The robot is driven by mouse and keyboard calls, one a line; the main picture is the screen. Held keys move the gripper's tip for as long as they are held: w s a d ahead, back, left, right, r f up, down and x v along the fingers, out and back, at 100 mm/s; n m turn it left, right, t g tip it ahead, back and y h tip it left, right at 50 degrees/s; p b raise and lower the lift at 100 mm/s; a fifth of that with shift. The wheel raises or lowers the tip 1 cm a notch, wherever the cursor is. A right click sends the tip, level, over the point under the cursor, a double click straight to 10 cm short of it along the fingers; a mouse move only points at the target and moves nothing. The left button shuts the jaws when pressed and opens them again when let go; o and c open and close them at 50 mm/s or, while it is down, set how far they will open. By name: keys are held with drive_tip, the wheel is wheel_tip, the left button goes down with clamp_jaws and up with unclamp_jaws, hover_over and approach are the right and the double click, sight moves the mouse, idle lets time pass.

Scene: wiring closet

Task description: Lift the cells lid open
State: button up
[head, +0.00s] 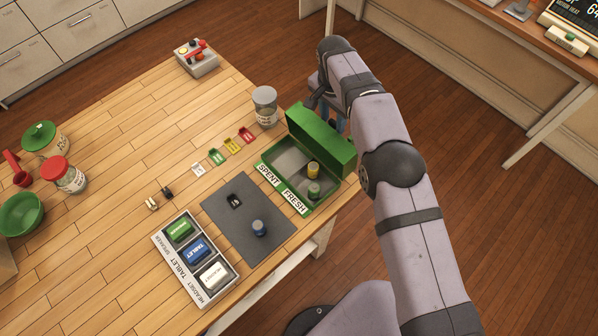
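The green cells box (269,180) stands near the right edge of the table, with SPENT and FRESH labels on its front. Its green lid (322,140) stands raised along the far side, and the inside shows. My gripper (322,100) is behind the lid's upper edge, partly hidden by my arm. I cannot tell whether it touches the lid or whether its fingers are open.
A tray (216,296) of labelled blocks lies in front. A grey-lidded jar (264,112) stands close behind the box. Small coloured clips lie left of it. The table's left middle is mostly clear.

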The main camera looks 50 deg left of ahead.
drive_tip(key=shift+r, duration=0.1)
drive_tip(key=shift+s+r+p, duration=0.15)
drive_tip(key=shift+r+p, duration=0.65)
drive_tip(key=shift+r, duration=0.7)
drive_tip(key=shift+s+r, duration=0.2)
drive_tip(key=shift+r, duration=1.2)
drive_tip(key=shift+r+b, duration=0.55)
drive_tip(key=shift+r, duration=0.1)
wheel_tip(320, 180, up, 6)
drive_tip(key=s, duration=0.1)
